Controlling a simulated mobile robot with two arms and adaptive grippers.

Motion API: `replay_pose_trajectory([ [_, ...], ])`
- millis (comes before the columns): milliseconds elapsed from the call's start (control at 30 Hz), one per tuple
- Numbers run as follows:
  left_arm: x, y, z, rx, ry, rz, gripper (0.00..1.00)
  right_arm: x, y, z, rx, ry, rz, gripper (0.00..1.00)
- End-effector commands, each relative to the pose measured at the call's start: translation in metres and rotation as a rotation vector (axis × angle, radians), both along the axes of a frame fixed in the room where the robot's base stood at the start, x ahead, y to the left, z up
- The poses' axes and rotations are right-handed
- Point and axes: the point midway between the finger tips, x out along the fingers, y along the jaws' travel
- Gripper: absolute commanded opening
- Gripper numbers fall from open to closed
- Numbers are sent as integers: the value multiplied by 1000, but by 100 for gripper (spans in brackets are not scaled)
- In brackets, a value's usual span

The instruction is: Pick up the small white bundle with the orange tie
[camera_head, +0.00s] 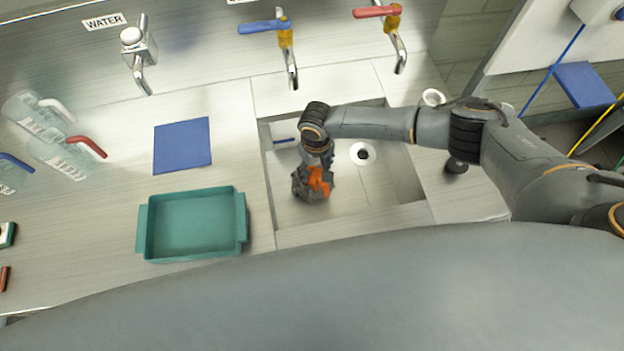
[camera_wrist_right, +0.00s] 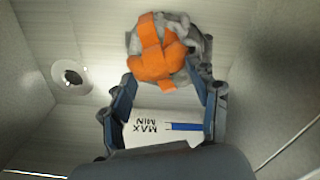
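The small bundle (camera_wrist_right: 155,50) is greyish white with a broad orange tie across it. In the right wrist view it lies at the far end of my right gripper (camera_wrist_right: 164,80), at and just beyond the fingertips. The fingers are spread apart. The right fingertip looks close to the bundle; I cannot tell whether it touches. In the head view my right gripper (camera_head: 317,165) reaches down into the sink, and the bundle (camera_head: 318,183) shows as orange and grey below it, partly hidden. My left gripper is not in view.
The sink (camera_head: 385,213) has a drain (camera_head: 362,154) right of the gripper; its walls are close. A white panel marked MAX MIN (camera_wrist_right: 150,128) shows between the fingers. A teal tray (camera_head: 240,215) and blue mat (camera_head: 182,146) lie left. Taps (camera_head: 290,62) overhang behind.

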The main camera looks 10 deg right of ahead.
Motion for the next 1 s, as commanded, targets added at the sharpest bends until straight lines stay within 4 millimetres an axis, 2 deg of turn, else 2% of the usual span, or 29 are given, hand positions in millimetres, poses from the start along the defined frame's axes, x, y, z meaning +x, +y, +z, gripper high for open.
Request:
replay_pose_trajectory([
  [33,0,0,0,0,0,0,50,0,0,0,0,0,0,43],
  [233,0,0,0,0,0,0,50,0,0,0,-1,0,-1,2],
  [267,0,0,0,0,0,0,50,0,0,0,-1,0,-1,0],
  [500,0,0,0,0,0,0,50,1,0,2,1,-2,-1,0],
  [633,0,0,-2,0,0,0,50,2,1,12,3,-3,-1,0],
  [1000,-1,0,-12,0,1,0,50,2,0,79,2,-6,1,0],
])
